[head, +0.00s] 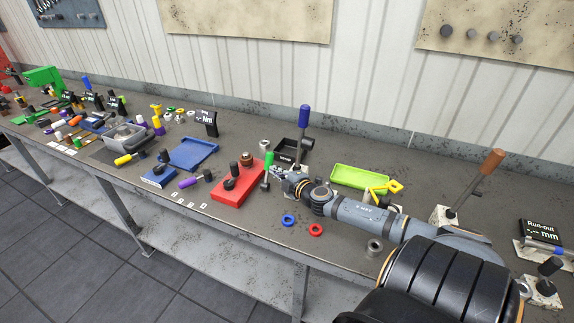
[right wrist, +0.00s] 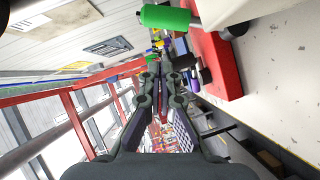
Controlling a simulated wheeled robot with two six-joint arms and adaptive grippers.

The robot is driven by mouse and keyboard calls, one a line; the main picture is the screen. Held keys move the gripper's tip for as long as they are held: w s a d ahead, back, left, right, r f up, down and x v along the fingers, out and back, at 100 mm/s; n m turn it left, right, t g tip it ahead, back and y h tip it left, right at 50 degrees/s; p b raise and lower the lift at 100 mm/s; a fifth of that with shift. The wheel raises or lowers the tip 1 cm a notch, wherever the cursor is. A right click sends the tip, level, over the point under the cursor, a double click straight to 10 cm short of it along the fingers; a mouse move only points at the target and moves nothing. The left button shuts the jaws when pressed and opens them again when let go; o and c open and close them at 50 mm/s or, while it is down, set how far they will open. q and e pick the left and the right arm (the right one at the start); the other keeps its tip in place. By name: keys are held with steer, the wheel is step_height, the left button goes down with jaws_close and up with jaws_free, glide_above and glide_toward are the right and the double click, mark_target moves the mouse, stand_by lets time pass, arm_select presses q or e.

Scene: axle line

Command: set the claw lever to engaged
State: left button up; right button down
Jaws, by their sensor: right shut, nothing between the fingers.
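Several upright levers stand on the bench, and no label in view tells which is the claw lever. Another has an orange handle (head: 491,161) and leans right on a pale base. A green handle (head: 269,159) stands beside the red block (head: 238,184); it shows large in the right wrist view (right wrist: 165,17). My right gripper (head: 277,173) is shut and empty, close to the green handle. My left gripper is out of view.
A black bin (head: 291,151) and a lime tray (head: 360,178) lie behind my right arm. Blue (head: 288,221) and red (head: 316,230) rings lie near the front edge. A run-out display (head: 541,233) stands at far right.

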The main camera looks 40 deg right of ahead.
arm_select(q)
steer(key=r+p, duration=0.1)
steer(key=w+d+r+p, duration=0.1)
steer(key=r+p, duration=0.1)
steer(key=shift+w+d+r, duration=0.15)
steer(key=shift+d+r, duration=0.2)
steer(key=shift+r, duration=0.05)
arm_select(e)
steer(key=s+r, duration=0.1)
steer(key=s, duration=0.5)
steer(key=shift+a+r, duration=0.15)
steer(key=shift+r, duration=0.1)
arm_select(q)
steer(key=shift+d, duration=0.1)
arm_select(e)
steer(key=shift+s+a+r, duration=0.1)
